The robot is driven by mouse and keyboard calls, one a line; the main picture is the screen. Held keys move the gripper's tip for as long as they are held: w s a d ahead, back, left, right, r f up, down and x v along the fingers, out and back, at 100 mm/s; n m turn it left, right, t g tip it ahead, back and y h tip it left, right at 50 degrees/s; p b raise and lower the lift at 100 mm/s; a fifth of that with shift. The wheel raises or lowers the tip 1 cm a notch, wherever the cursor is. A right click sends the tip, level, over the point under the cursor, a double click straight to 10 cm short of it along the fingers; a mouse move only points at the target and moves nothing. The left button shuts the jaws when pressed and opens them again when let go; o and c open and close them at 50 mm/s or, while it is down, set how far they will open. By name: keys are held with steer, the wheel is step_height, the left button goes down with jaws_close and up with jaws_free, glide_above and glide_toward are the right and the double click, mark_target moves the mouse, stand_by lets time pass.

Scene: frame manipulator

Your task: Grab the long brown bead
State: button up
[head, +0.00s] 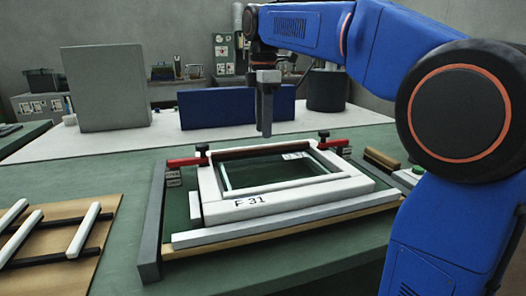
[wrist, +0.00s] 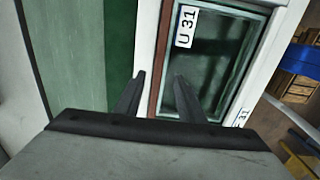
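The long brown bead is a thin reddish-brown strip (wrist: 162,55) in the wrist view, lying along one inner side of the white frame, beside the glass pane (wrist: 222,60) labelled U 31. In the head view it shows as a dark brown line (head: 262,150) along the far inner edge of the white frame (head: 290,197) marked F 31. My gripper (head: 265,133) points down above this far edge. In the wrist view my gripper (wrist: 160,76) is open and empty, its two fingertips on either side of the strip's line. The height between fingertips and bead is hard to tell.
Red clamps (head: 187,161) with black knobs stand at the frame's far corners. A grey rail (head: 152,225) borders the fixture at left. White and black bars lie on a wooden board (head: 75,210) at left. A blue box (head: 225,108) and a grey panel (head: 104,88) stand behind.

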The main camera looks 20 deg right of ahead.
mark_target(263, 147)
steer(key=shift+w+f, duration=0.2)
steer(key=shift+f, duration=2.4)
steer(key=shift+c, duration=0.2)
jaws_close()
